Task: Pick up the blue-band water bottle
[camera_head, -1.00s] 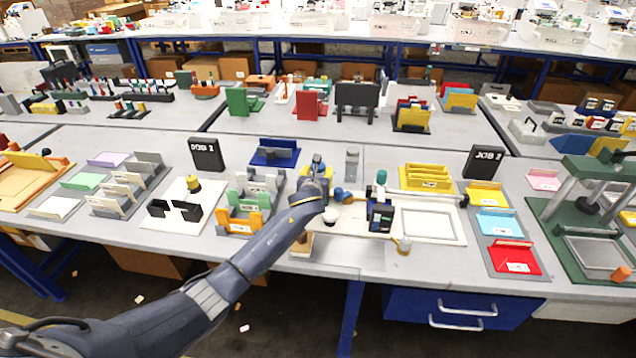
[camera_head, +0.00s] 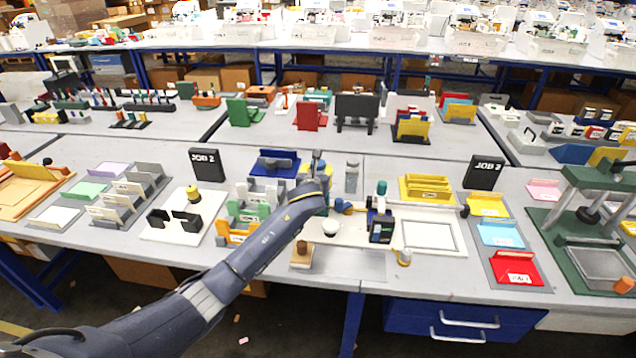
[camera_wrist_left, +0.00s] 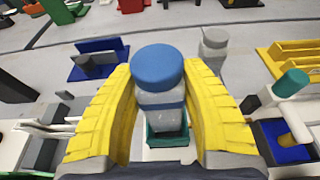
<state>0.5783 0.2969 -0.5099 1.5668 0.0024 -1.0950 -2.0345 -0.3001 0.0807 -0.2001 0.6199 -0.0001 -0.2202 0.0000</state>
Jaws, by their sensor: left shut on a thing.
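The blue-band water bottle (camera_wrist_left: 161,104) stands between the yellow fingers of my left gripper (camera_wrist_left: 163,108) in the left wrist view. It has a round blue cap, a pale grey body and a blue band. The fingers are shut on its sides. A green piece shows just below its base; I cannot tell whether they touch. In the head view my left gripper (camera_head: 317,168) is over the middle of the near table, and the bottle in it is hard to make out. My right gripper is not in view.
A grey bottle (camera_head: 352,176) stands just right of my left gripper. A blue holder (camera_head: 275,162) is behind to the left.

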